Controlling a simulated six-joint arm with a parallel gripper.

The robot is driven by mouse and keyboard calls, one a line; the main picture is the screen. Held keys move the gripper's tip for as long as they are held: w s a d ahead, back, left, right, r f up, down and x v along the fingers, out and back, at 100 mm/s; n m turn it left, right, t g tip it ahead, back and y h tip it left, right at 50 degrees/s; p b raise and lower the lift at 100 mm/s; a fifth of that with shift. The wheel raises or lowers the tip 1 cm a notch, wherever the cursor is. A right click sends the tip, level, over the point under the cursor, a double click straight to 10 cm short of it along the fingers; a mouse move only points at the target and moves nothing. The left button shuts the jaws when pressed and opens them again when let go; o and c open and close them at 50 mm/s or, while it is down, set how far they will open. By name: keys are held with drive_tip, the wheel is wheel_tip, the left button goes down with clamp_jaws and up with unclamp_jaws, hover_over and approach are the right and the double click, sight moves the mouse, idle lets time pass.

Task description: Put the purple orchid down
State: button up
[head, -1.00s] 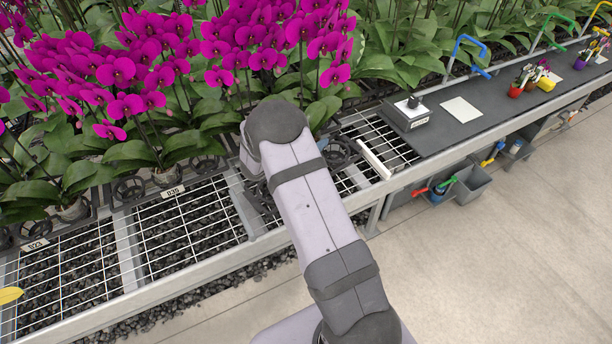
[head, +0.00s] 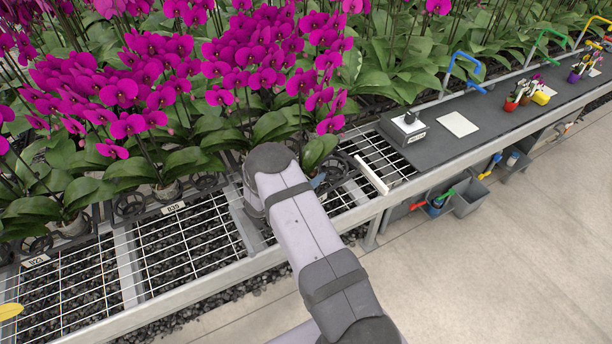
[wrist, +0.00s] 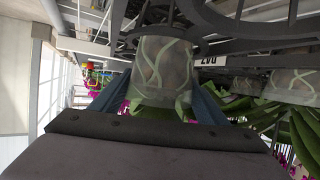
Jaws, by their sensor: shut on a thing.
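The purple orchid (head: 331,124) stands at the right end of the row of purple plants in the head view. My gripper (wrist: 160,98) is shut on its clear pot (wrist: 163,65), with a blue finger on each side; pale roots show through the wall. The wrist picture is upside down. The pot's base is close to a dark ring holder (wrist: 215,16); I cannot tell whether it sits in the ring or just above it. In the head view my arm hides most of the gripper and the pot.
Other purple orchids (head: 125,95) stand close on the left. A wire-mesh bench (head: 190,245) runs in front, with a white bar (head: 371,175) to the right. A black bench top (head: 480,105) holds a grey device (head: 408,127) and a white sheet (head: 458,124).

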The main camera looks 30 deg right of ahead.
drive_tip(key=shift+f, duration=0.85)
drive_tip(key=shift+f, duration=0.1)
drive_tip(key=shift+f, duration=0.1)
drive_tip(key=o, duration=1.5)
